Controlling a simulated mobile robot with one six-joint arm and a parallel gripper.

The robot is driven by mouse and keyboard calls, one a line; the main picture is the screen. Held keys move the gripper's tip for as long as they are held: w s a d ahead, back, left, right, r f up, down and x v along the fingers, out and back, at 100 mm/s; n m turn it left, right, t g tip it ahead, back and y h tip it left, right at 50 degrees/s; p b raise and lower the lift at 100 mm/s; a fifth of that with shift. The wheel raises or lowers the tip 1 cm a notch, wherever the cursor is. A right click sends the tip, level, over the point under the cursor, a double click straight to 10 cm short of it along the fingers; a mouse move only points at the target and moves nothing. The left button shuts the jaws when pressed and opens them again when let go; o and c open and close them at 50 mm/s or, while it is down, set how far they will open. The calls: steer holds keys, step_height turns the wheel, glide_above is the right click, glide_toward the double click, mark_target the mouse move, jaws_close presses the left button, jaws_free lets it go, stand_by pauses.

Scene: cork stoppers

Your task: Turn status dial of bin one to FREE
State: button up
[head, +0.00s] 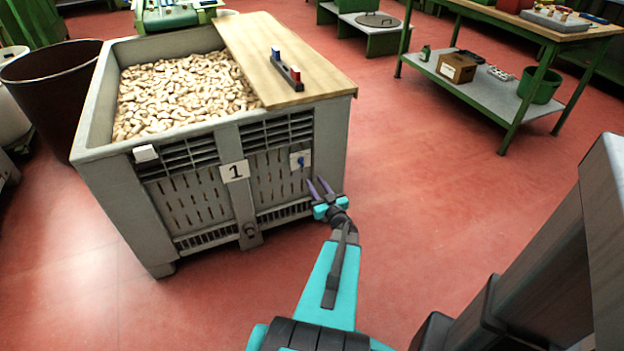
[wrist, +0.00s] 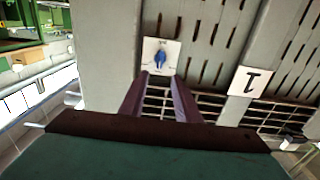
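Bin one (head: 211,205) is a large grey crate filled with cork stoppers (head: 180,92), with a "1" label (head: 235,171) on its front. The status dial (head: 301,161) is a blue knob on a small white plate at the right of the front wall. In the wrist view the blue knob (wrist: 160,59) shows just beyond my fingertips, and the plate's lettering is too small to read. My gripper (head: 319,186) is just below and to the right of the dial, with its two purple fingers apart and nothing between them. It does not appear to touch the knob.
A wooden board (head: 285,62) covers the bin's right top, with a red-and-blue object (head: 287,70) on it. A brown barrel (head: 45,92) stands left of the bin. A green-legged workbench (head: 520,35) stands at the back right. The red floor right of the bin is clear.

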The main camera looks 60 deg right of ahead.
steer(key=shift+v, duration=1.05)
